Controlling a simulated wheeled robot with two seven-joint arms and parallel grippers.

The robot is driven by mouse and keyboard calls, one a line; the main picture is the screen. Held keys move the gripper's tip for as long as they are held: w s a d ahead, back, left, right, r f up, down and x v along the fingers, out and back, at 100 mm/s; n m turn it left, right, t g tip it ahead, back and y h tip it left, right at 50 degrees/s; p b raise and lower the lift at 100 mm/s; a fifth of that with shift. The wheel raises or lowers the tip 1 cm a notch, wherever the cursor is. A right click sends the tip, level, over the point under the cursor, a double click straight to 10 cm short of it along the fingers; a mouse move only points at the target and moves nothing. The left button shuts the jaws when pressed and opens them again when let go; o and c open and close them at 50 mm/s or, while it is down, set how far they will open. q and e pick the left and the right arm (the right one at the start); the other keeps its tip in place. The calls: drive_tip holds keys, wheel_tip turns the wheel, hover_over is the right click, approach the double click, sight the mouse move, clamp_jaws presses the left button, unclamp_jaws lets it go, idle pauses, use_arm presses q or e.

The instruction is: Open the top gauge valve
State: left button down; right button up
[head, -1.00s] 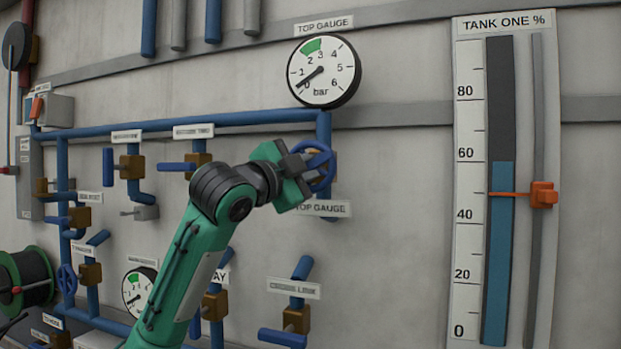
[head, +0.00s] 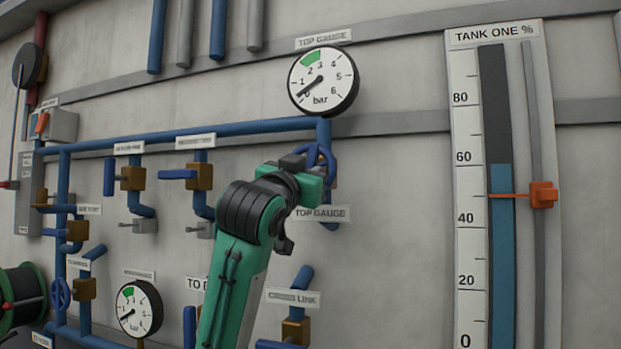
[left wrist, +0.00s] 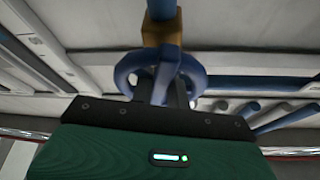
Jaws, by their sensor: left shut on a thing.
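The top gauge valve has a blue round handwheel (head: 318,160) on the blue pipe below the gauge, above a "TOP GAUGE" label (head: 320,213). My left gripper (head: 308,166) is at the handwheel, shut on it. In the left wrist view the blue handwheel (left wrist: 192,72) shows between and around the dark fingers (left wrist: 160,94), with a brass valve body (left wrist: 162,32) behind it. The top gauge (head: 323,80) is a round white dial with a green band; its needle points near 0. The right gripper is not in view.
Several blue pipes and brass valves with lever handles cover the wall to the left. A lower gauge (head: 139,308) and a cross link valve (head: 296,326) sit below. The tank level board (head: 465,190) stands right; bare wall lies between.

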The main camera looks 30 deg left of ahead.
use_arm(q)
drive_tip(key=shift+n, duration=0.6)
drive_tip(key=c, duration=1.4)
unclamp_jaws()
drive_tip(key=shift+o, duration=0.2)
drive_tip(key=b+v, duration=0.6)
drive_tip(key=v, duration=0.7)
drive_tip(key=shift+s+d+f+b, duration=0.2)
drive_tip(key=shift+s+d+b, duration=0.05)
drive_tip(key=shift+s+b, duration=0.1)
